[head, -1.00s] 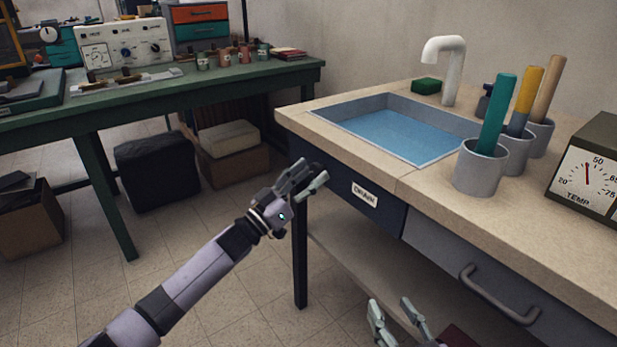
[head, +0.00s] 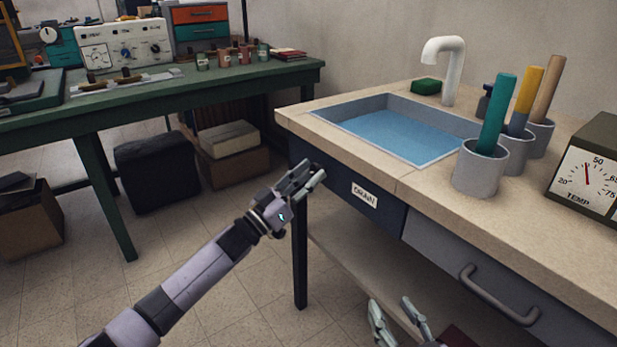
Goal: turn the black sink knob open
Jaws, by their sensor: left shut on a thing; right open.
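My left gripper (head: 310,175) is at the left end of the sink's dark front panel (head: 335,186), left of the DRAIN label (head: 364,195). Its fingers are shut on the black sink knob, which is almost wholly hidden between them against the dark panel. The knob's turn angle cannot be made out. The sink basin (head: 400,136) is set in the beige counter and holds blue water. My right gripper (head: 394,318) is open and empty at the bottom edge, low in front of the grey drawer.
A white faucet (head: 453,75) and green sponge (head: 426,86) are behind the basin. Grey cups (head: 479,172) with coloured rods and a temperature gauge (head: 585,180) stand on the right. The drawer handle (head: 500,297) sticks out. A green workbench (head: 60,125) is at left; floor between is clear.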

